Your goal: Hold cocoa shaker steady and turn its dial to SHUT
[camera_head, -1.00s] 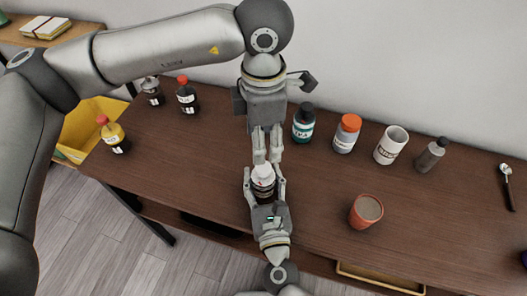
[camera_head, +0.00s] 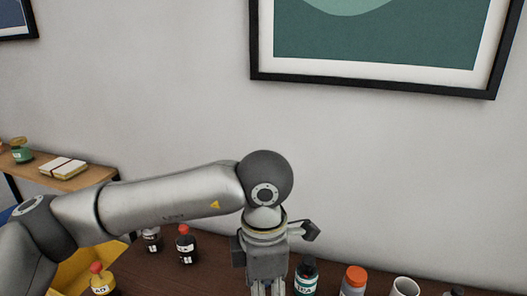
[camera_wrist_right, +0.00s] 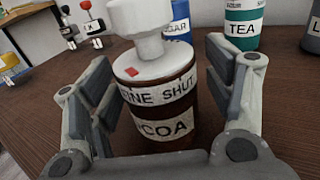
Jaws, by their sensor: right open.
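The cocoa shaker (camera_wrist_right: 160,130) stands upright in the right wrist view, with a dark brown body and a white top with a knob (camera_wrist_right: 138,45). A red mark is on the white top, above the left part of the "FINE SHUT" band, left of the word SHUT. My right gripper (camera_wrist_right: 162,85) is open with its fingers on both sides of the shaker; a gap shows at the right finger. My left gripper (camera_head: 266,287) points down at the bottom of the head view, its fingertips cut off by the frame. The shaker is outside the head view.
Behind the shaker are a blue jar (camera_wrist_right: 181,22) and a green TEA jar (camera_wrist_right: 242,28). A yellow bin (camera_head: 75,275) is at left, partly behind my left arm.

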